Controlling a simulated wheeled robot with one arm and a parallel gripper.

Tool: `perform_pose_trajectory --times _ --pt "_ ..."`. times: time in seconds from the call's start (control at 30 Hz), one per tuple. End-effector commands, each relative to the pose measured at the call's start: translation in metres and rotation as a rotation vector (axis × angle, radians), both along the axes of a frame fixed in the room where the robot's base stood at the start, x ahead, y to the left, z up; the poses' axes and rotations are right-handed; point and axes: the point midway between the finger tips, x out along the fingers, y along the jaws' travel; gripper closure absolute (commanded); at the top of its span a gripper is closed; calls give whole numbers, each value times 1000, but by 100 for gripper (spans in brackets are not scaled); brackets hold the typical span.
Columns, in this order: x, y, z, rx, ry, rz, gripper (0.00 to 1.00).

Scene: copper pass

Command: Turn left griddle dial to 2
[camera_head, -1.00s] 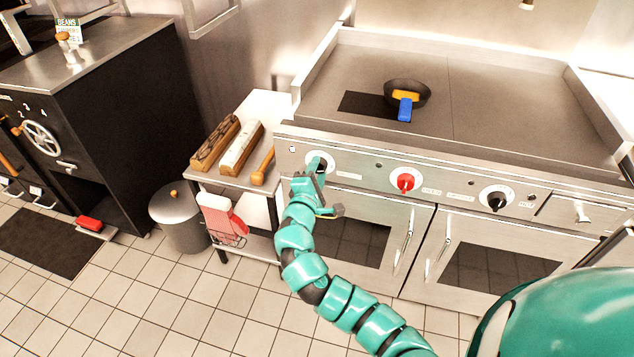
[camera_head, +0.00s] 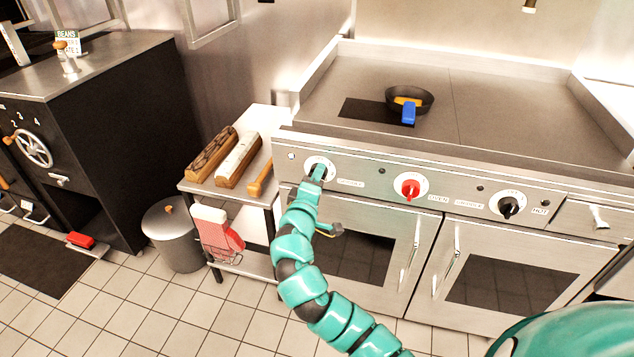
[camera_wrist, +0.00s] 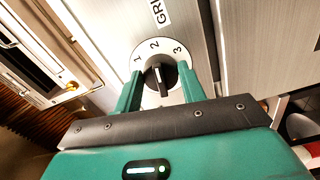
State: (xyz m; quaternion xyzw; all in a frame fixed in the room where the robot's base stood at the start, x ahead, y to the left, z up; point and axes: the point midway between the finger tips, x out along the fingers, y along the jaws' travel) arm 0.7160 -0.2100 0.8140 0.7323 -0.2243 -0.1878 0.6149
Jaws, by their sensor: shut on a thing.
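The left griddle dial (camera_head: 320,163) is on the left end of the griddle's front panel. In the wrist view its black knob (camera_wrist: 161,80) sits on a white plate marked 1, 2 and 3, and its white mark points roughly toward the 2. My gripper (camera_head: 317,173) is at this dial, partly covering it in the head view. In the wrist view my gripper (camera_wrist: 159,77) has one teal finger on each side of the knob and is shut on it. The lower part of the dial plate is hidden.
A red dial (camera_head: 410,188) and a black dial (camera_head: 508,206) are further right on the panel. A dark pan (camera_head: 394,98) with a blue-handled tool is on the griddle (camera_head: 500,110). A side table (camera_head: 262,130) with wooden blocks stands close on the left.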

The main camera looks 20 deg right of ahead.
Motion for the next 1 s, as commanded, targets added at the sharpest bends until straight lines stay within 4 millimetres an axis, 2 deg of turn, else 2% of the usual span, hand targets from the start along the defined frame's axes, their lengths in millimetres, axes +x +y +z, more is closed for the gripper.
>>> perform_pose_trajectory --times 0.27,0.3,0.4,0.77,1.0 --pt "0 -1 -1 1 2 -3 83" --pt "0 -1 -1 1 2 -3 58" --pt "0 -1 -1 1 1 -2 39" --pt "-3 2 0 0 0 0 39" --pt "-33 25 0 -1 1 5 39"
